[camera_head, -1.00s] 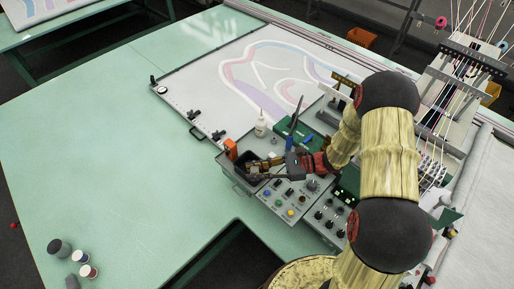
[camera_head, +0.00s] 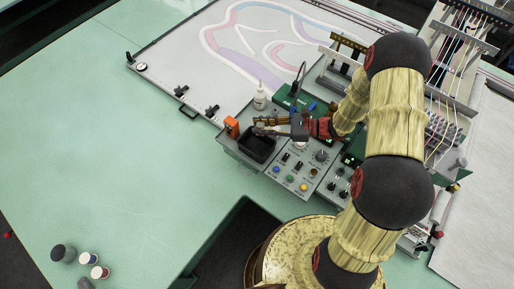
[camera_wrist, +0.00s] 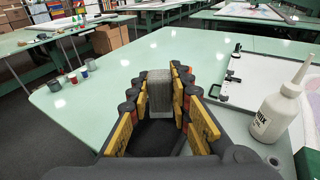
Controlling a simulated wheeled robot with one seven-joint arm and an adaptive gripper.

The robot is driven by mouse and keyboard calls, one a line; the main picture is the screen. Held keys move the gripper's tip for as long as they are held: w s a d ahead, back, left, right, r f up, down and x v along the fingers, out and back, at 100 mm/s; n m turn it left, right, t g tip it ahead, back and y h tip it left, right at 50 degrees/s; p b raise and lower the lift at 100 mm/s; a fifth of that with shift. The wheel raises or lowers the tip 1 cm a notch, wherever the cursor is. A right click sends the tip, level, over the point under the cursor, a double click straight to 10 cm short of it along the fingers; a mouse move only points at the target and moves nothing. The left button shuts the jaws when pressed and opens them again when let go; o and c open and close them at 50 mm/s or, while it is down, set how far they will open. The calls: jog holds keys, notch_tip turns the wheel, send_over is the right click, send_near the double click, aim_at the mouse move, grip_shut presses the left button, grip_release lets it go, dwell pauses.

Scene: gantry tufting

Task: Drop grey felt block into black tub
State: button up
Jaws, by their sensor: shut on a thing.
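The grey felt block (camera_wrist: 159,92) is upright between the finger pads in the wrist view. My gripper (camera_wrist: 160,84) is shut on it, with yellow pads on both sides. In the head view my gripper (camera_head: 262,126) reaches left over the far edge of the black tub (camera_head: 257,149). The tub is an open, dark box at the left end of the control panel. In the wrist view a dark area, likely the tub's inside, shows below and between the fingers. The block is too small to make out clearly in the head view.
The control panel (camera_head: 297,178) with knobs lies to the right. Several small spools (camera_head: 88,258) sit at the table's lower left. The green table's middle is clear.

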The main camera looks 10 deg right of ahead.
jog(key=shift+f+b, duration=0.35)
jog(key=shift+f, duration=0.6)
jog(key=o, duration=1)
jog(key=shift+r, duration=0.15)
notch_tip(320, 180, up, 10)
jog(key=shift+f, duration=0.1)
jog(key=shift+f, duration=0.1)
